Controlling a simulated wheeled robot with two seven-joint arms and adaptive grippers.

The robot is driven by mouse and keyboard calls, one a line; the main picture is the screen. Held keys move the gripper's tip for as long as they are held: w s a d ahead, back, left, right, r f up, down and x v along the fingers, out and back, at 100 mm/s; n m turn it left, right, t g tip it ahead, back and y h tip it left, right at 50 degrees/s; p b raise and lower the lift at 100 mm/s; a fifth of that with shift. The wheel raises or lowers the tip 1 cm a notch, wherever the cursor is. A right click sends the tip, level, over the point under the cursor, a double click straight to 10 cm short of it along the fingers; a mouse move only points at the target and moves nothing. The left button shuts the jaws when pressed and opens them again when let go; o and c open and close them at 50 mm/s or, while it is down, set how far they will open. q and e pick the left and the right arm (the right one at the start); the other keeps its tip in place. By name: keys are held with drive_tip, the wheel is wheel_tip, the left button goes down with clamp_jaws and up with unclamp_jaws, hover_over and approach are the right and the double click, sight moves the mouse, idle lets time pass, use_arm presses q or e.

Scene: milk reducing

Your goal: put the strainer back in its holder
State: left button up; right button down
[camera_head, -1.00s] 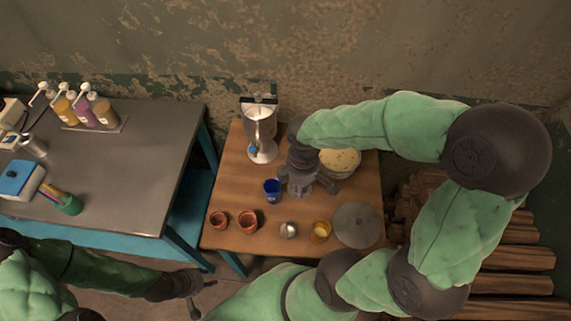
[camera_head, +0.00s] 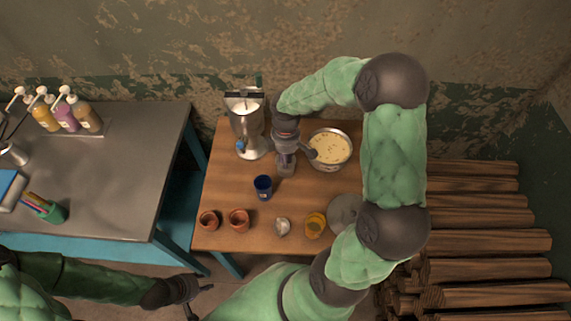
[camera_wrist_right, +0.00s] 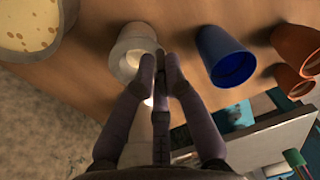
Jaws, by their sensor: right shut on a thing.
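My right gripper (camera_head: 286,168) points down over the wooden table between the metal dispenser and the pan. In the right wrist view its fingers (camera_wrist_right: 162,65) are close together, shut on the strainer, which they hide almost wholly. The fingertips are at a pale grey round holder (camera_wrist_right: 132,48) with a whitish inside. In the head view the grey holder (camera_head: 285,172) is partly covered by the gripper. I cannot tell how deep the strainer sits in it. My left gripper (camera_head: 203,299) is open and empty, low in front of the table.
A pan of speckled creamy liquid (camera_head: 330,149) stands close right of the gripper, the dispenser (camera_head: 247,128) behind left. A blue cup (camera_head: 263,187) is just in front. Clay cups (camera_head: 238,219), a small metal vessel (camera_head: 282,227) and a yellow cup (camera_head: 315,225) line the front.

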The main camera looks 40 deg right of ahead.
drive_tip(key=shift+w+d+f, duration=0.15)
drive_tip(key=shift+w+f, duration=0.05)
drive_tip(key=shift+f, duration=0.2)
drive_tip(key=shift+f+b, duration=0.55)
drive_tip(key=shift+f, duration=0.95)
drive_tip(key=shift+f, duration=0.1)
drive_tip(key=c, duration=1.3)
unclamp_jaws()
wheel_tip(320, 180, up, 12)
drive_tip(key=p, duration=0.3)
drive_tip(key=shift+w+d, duration=0.25)
drive_tip(key=shift+w, duration=0.15)
